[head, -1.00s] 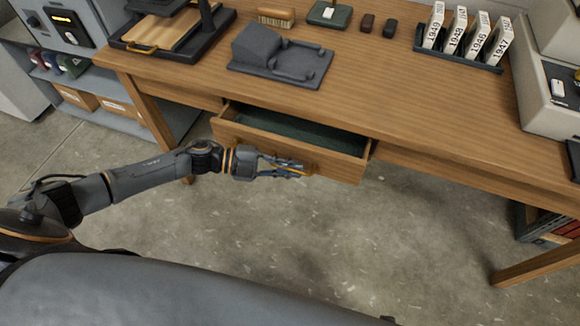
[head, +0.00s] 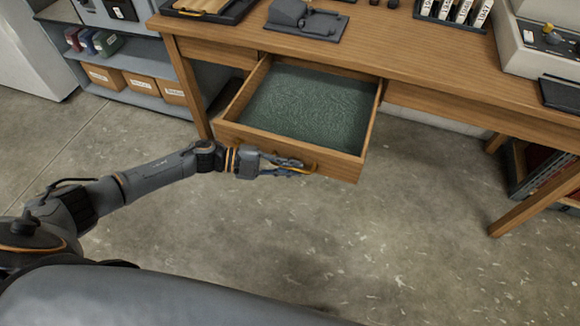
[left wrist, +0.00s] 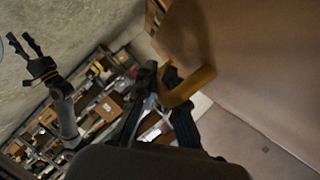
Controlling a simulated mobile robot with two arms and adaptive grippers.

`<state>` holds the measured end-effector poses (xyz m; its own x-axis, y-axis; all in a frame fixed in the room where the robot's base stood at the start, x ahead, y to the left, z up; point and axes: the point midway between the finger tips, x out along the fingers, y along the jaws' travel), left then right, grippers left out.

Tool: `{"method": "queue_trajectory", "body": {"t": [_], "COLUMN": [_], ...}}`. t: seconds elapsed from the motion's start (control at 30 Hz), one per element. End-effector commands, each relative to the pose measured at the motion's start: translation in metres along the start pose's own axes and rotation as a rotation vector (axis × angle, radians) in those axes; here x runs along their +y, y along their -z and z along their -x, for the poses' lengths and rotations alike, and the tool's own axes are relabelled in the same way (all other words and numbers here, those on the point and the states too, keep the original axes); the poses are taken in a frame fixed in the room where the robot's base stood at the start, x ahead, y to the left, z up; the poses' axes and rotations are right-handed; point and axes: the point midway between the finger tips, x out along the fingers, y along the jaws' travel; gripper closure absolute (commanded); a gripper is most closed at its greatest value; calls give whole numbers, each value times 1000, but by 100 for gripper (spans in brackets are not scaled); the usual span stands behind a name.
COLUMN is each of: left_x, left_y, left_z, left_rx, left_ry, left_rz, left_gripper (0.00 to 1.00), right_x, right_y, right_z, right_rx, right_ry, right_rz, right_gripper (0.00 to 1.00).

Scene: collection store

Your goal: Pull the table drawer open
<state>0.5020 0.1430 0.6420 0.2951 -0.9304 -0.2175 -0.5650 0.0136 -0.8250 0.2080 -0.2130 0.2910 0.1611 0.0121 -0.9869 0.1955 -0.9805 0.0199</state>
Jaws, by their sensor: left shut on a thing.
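The table drawer (head: 338,166) stands well out from under the wooden table top (head: 400,57), and its green-lined inside looks empty. My left gripper (head: 290,167) is at the drawer's front, shut on the brass handle (head: 312,168). In the left wrist view the handle (left wrist: 190,87) shows between the dark fingers of my left gripper (left wrist: 166,88), beside the plain brown drawer front (left wrist: 245,45). My right gripper (left wrist: 32,58) shows at the far left of the left wrist view, with its fingers spread and nothing between them. It is not in the head view.
A grey cradle-like stand (head: 306,20), a rack of numbered cards (head: 455,18) and a pale device (head: 530,50) are on the table. Shelves with boxes (head: 140,85) stand at the left. The concrete floor (head: 400,240) before the drawer is clear.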

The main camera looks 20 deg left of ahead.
Motion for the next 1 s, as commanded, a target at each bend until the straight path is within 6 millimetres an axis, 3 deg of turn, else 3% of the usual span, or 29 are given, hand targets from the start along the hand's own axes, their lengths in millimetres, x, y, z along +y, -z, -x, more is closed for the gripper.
{"method": "queue_trajectory", "body": {"t": [0.37, 0.4, 0.43, 0.73, 0.87, 1.0], "left_x": [-1, -1, -1, -1, 0, 0], "left_y": [-1, -1, -1, 0, -1, -1], "left_z": [1, 1, 1, 1, 12, 39], "left_rx": [-2, -2, -2, -1, -2, -4], "left_ry": [2, 2, 2, 1, 0, -1], "left_rz": [0, 0, 0, 0, 0, 1], "left_gripper": [100, 82, 80, 80, 80, 80], "right_x": [0, 0, 0, -3, -2, -1], "right_y": [3, 3, 3, 6, 5, 4], "right_z": [0, 0, 0, 1, 1, 1], "right_rx": [3, 3, 4, 9, 6, 5], "right_ry": [0, 0, 0, 4, 3, 2], "right_rz": [1, 1, 1, -5, -4, -2], "right_gripper": [60, 60, 60, 60, 60, 60]}}
